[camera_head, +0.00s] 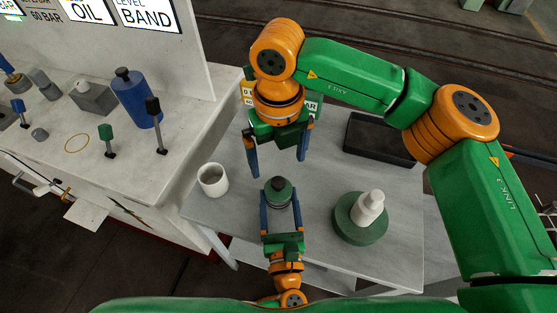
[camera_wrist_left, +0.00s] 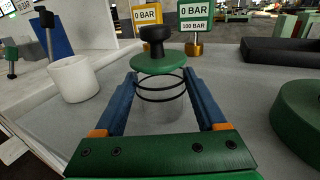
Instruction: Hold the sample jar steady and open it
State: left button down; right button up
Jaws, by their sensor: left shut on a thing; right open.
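The sample jar looks clear, with dark rings around its body and a green lid (camera_wrist_left: 158,63) topped by a black knob (camera_wrist_left: 156,40). In the head view its lid (camera_head: 279,188) is at the table's middle. My left gripper (camera_head: 280,203) is shut on the jar's body from the front, one blue finger on each side below the lid. The jar is upright; I cannot tell whether its base touches the table. My right gripper (camera_head: 278,166) is open and empty, pointing down above and behind the jar, its fingers spread wider than the lid.
A white cup (camera_head: 213,181) stands left of the jar. A green round base (camera_head: 346,226) with a white bottle-shaped piece (camera_head: 369,208) stands to the right. A black tray (camera_head: 378,141) lies at the back right. Two BAR gauges (camera_wrist_left: 195,14) stand behind the jar. The table's front edge is close.

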aim_at(278, 182)
jog(key=n, duration=0.2)
jog(key=r+n, duration=0.1)
jog(key=n, duration=0.1)
jog(key=shift+n, duration=0.3)
notch_tip(278, 182, down, 10)
jog(key=n, duration=1)
jog(key=shift+n, duration=0.3)
jog(key=c, duration=1.4)
jog(key=shift+r, duration=0.15)
jog(key=shift+r, duration=1)
